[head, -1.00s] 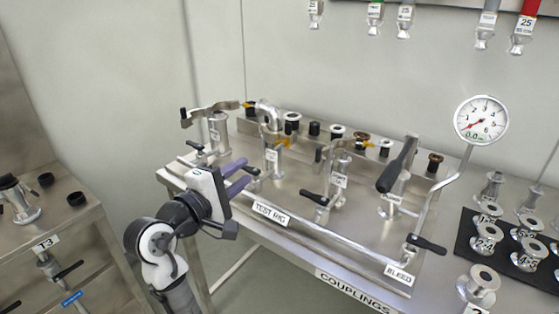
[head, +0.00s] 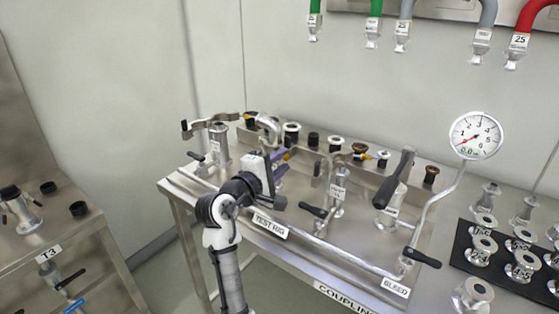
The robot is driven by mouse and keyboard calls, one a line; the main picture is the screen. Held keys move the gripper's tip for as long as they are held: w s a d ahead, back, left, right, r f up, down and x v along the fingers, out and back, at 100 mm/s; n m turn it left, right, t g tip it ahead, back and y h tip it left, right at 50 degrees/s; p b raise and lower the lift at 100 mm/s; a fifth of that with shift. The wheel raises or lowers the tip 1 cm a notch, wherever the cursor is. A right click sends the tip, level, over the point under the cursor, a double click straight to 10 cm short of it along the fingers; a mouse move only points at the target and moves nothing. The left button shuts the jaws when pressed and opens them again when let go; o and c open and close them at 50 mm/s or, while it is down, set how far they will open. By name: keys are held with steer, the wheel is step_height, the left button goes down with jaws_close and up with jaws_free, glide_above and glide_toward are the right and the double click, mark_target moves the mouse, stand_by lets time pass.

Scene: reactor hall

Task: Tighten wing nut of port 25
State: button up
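My gripper (head: 284,163) has purple fingers and is at the second port from the left on the test rig. The two fingers show apart, one above the other. My gripper body hides most of that port's post, and I cannot tell whether the fingers touch anything there. A bent metal pipe end (head: 268,126) shows above and behind it. The ports carry small white labels that are too small to read, so I cannot tell which is port 25. The wing nut cannot be made out.
The test rig table (head: 345,255) carries a left port with a clamp (head: 218,146), a middle port (head: 338,192), a black-handled lever (head: 394,180), a gauge (head: 475,135) and a bleed valve (head: 421,257). Couplings stand on a black mat (head: 478,270). Hoses, one red (head: 532,20), hang above.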

jaws_close()
steer(key=shift+m, duration=0.3)
steer(key=shift+w+a+f+m+b, duration=0.1)
steer(key=shift+f+m+b, duration=0.1)
steer(key=shift+m+b, duration=1.9)
steer(key=shift+w+a+f+m+b, duration=0.1)
steer(key=shift+f+m+b, duration=0.15)
steer(key=shift+m+b, duration=1.85)
steer(key=shift+w+a+f+m+b, duration=0.15)
steer(key=shift+m+b, duration=0.7)
steer(key=shift+m, duration=2.45)
steer(key=shift+s, duration=0.1)
